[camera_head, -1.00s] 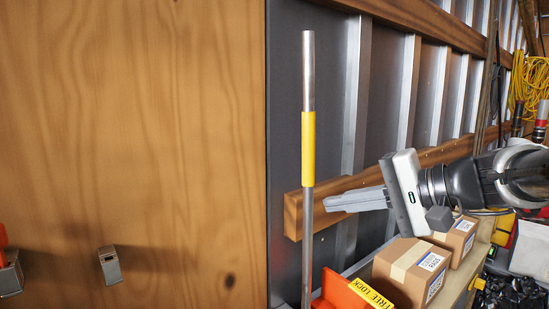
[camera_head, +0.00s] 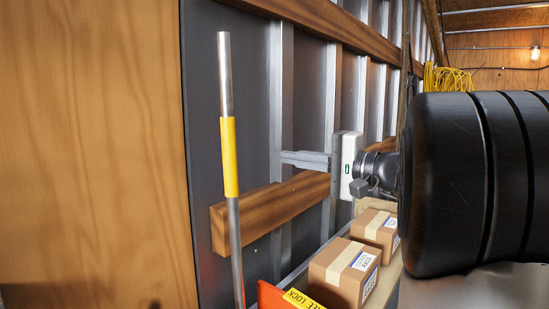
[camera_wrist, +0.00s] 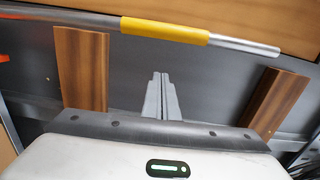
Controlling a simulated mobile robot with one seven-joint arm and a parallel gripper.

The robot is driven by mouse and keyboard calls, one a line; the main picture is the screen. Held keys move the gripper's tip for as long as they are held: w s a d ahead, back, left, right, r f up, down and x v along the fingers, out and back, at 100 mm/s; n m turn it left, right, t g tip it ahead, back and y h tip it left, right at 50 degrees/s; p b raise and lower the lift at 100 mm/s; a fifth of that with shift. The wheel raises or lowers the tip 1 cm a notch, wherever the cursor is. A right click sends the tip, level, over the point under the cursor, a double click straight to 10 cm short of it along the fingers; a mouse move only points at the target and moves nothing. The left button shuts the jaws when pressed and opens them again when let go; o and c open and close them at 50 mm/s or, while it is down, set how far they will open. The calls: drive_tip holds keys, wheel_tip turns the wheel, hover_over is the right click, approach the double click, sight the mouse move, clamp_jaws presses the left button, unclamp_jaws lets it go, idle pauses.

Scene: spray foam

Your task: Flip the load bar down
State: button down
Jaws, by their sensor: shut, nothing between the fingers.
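The load bar (camera_head: 228,125) is a grey metal bar with a yellow sleeve. It stands nearly upright, leaning slightly, in the left half of the head view, and its lower end runs into an orange-red part (camera_head: 270,297). In the wrist view the bar (camera_wrist: 165,29) crosses the top of the picture, ahead of the fingertips. My gripper (camera_head: 284,157) is shut and empty. It is to the right of the bar at the height of the yellow sleeve, with its fingers pointing left towards it. In the wrist view the closed fingers (camera_wrist: 160,82) are apart from the bar.
A wooden panel (camera_head: 90,150) fills the left. A wooden rail (camera_head: 270,210) crosses the dark ribbed wall just below my gripper. Two cardboard boxes (camera_head: 342,270) (camera_head: 376,230) sit below my gripper. A yellow "FREE LOCK" label (camera_head: 305,299) is beside the orange-red part.

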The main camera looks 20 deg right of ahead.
drive_tip(key=w+a+p, duration=0.1)
drive_tip(key=w+a, duration=0.3)
drive_tip(key=a, duration=0.4)
drive_tip(key=shift+w+a+p, duration=0.3)
drive_tip(key=shift+a, duration=0.05)
drive_tip(key=shift+f, duration=0.15)
